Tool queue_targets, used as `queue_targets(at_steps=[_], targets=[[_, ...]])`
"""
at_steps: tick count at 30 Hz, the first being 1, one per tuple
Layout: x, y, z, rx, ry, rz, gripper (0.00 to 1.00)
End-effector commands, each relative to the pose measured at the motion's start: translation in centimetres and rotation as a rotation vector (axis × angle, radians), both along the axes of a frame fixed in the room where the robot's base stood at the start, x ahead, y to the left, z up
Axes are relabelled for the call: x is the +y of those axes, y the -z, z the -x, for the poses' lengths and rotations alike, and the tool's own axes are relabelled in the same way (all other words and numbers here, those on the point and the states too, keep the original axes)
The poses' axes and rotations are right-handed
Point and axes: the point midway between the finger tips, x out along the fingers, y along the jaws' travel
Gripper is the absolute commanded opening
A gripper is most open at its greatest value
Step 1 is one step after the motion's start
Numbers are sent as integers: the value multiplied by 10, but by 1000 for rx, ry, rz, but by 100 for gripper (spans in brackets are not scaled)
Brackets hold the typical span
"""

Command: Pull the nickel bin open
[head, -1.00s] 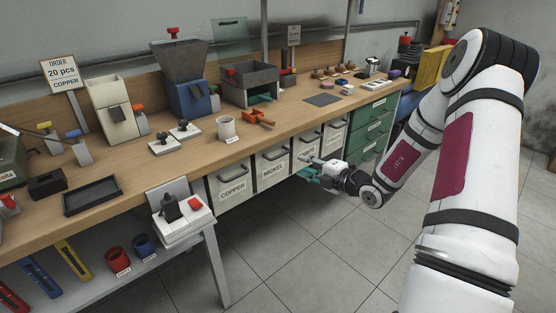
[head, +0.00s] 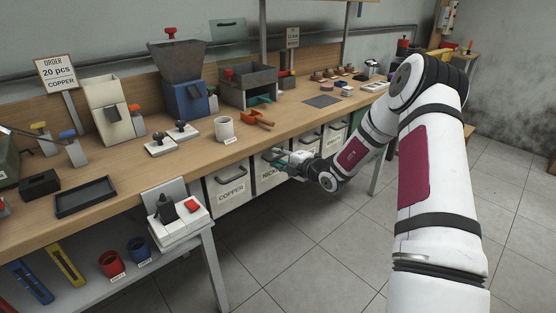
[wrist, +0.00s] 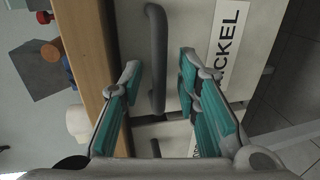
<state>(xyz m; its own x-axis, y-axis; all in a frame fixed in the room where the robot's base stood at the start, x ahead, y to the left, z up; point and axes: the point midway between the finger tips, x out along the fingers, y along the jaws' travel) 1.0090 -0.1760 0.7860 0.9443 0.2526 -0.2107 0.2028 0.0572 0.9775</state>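The nickel bin (head: 264,179) is a white bin under the bench with a dark bar handle and a label. Its label is partly hidden by my gripper in the head view. In the wrist view its white front (wrist: 198,28) fills the upper middle, with the dark handle (wrist: 157,60) running up and down the picture. My gripper (wrist: 158,78) is open, its teal fingers on either side of the handle's lower part in that view. I cannot tell whether they touch it. In the head view my gripper (head: 280,160) is at the bin's front.
The copper bin (head: 229,192) stands left of the nickel bin, and more white bins (head: 333,136) stand to the right. The wooden bench edge (wrist: 88,50) runs just above the handles. The tiled floor in front is clear.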

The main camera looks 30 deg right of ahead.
Motion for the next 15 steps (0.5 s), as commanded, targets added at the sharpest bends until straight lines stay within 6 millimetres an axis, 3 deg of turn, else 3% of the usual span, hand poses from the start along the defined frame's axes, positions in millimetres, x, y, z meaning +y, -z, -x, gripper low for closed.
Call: queue_targets(at_steps=[9,13,15], targets=[[1,0,-3,0,0,0,30],[1,0,-3,0,0,0,3],[1,0,-2,0,0,0,0]])
